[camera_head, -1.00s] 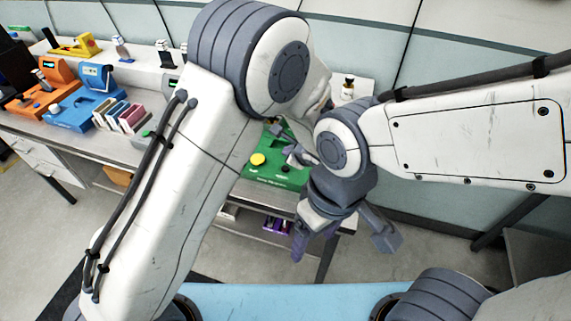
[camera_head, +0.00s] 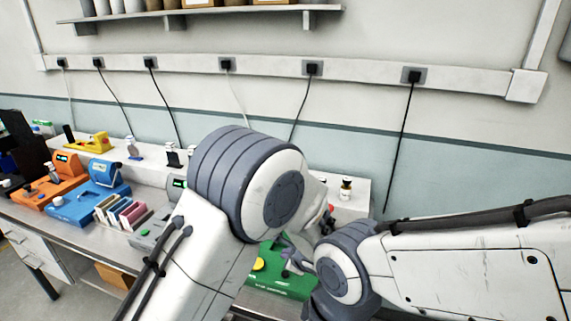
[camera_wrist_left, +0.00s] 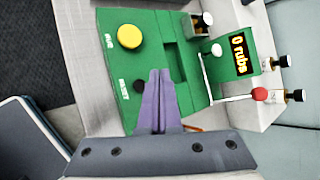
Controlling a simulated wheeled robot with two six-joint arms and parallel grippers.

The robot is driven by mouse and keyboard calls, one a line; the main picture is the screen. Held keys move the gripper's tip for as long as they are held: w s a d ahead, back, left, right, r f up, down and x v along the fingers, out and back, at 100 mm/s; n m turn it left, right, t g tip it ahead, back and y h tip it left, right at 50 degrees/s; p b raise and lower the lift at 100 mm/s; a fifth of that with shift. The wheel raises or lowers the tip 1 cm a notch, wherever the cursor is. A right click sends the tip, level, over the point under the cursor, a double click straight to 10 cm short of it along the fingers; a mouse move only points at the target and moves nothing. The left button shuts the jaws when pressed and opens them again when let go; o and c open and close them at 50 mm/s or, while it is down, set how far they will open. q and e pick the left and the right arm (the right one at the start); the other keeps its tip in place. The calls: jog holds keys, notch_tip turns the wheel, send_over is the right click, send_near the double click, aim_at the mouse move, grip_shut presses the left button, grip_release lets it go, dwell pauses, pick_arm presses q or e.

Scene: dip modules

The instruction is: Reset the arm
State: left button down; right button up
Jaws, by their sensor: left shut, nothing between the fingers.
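My left gripper shows in the left wrist view (camera_wrist_left: 160,100) as two purple fingers pressed together, with nothing between them. They are over the front part of a green device (camera_wrist_left: 117,73). The device has a yellow button (camera_wrist_left: 130,36), a dark round button, a slot and a display reading "0 rubs" (camera_wrist_left: 239,54). In the head view the left gripper (camera_head: 291,254) is partly hidden behind my left arm, by the green device (camera_head: 283,283). My right arm comes in from the right; its gripper is cut off at the bottom edge.
Left along the bench are a blue device (camera_head: 88,203), an orange device (camera_head: 50,192) and a rack of coloured boxes (camera_head: 124,214). A raised white shelf (camera_head: 150,170) runs behind.

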pick_arm(q)
jog(key=s+a+r+n+g, duration=0.2)
jog(key=s+a+r+n, duration=0.15)
jog(key=s, duration=0.25)
jog(key=s+a+r+n+g, duration=0.2)
jog(key=s+a+r+n, duration=0.15)
jog(key=s, duration=0.25)
jog(key=s+d+r+n+g+h, duration=0.1)
jog(key=s+n, duration=0.3)
jog(key=s, duration=0.5)
jog(key=s+d+r+n+g+h, duration=0.1)
jog(key=s+r+n+g+h, duration=0.2)
jog(key=s, duration=0.6)
jog(key=shift+s+r+n+h, duration=0.2)
jog(key=shift+s+n+h, duration=0.2)
